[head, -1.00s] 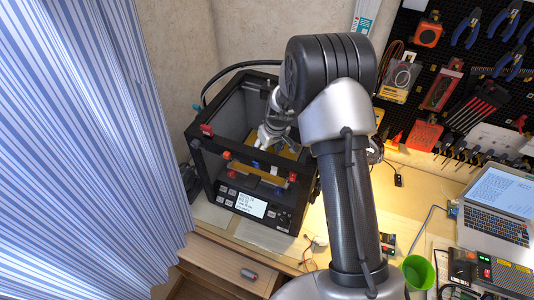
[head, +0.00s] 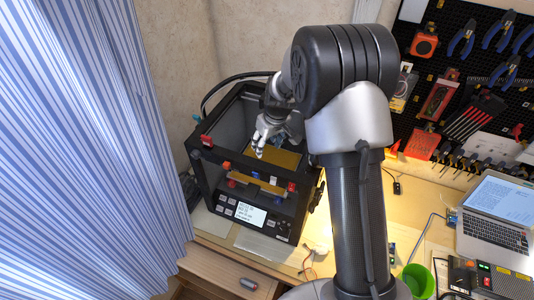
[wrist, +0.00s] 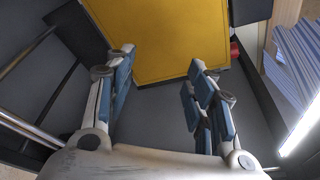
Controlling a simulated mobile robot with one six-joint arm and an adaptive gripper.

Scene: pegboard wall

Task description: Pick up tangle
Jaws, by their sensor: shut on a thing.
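My gripper (head: 258,148) hangs over the yellow bed (head: 287,160) of the black open-topped printer in the head view. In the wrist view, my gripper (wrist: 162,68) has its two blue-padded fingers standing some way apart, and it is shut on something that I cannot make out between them. The yellow bed (wrist: 165,35) lies beyond the fingertips. I cannot pick out a tangle in either view; a small thing there may be too fine or hidden by the fingers.
The printer frame (head: 205,170) surrounds the bed, with a front panel and screen (head: 250,213). A striped curtain (head: 85,150) hangs at left. A laptop (head: 495,220), a green cup (head: 415,282) and a tool pegboard (head: 455,55) are at right.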

